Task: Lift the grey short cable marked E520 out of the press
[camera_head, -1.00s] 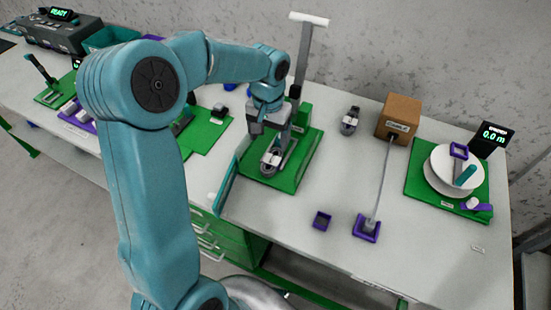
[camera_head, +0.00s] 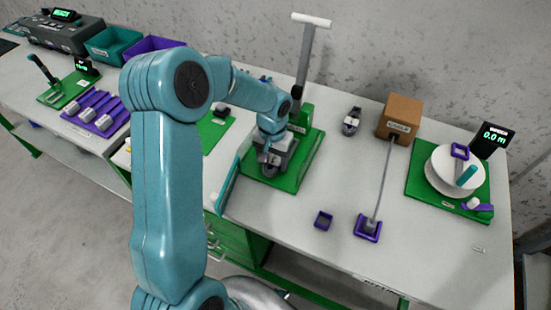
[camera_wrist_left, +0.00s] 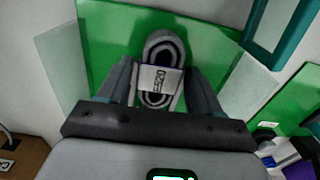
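The grey short cable (camera_wrist_left: 162,52) is a small coil with a white tag marked E520 (camera_wrist_left: 160,80) in the left wrist view. It lies over the green base of the press (camera_head: 306,170), whose upright lever (camera_head: 304,62) has a white handle. My left gripper (camera_wrist_left: 162,75) is low over the cable, with one finger on each side of the tag. The fingers look open, with only a narrow gap at each side. In the head view my gripper (camera_head: 268,158) hides most of the cable. My right gripper is not in view.
To the right are a dark coil (camera_head: 351,121), a brown box (camera_head: 398,117) with a cable running to a purple holder (camera_head: 367,228), and a white reel (camera_head: 455,173) on a green base. Bare table lies between.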

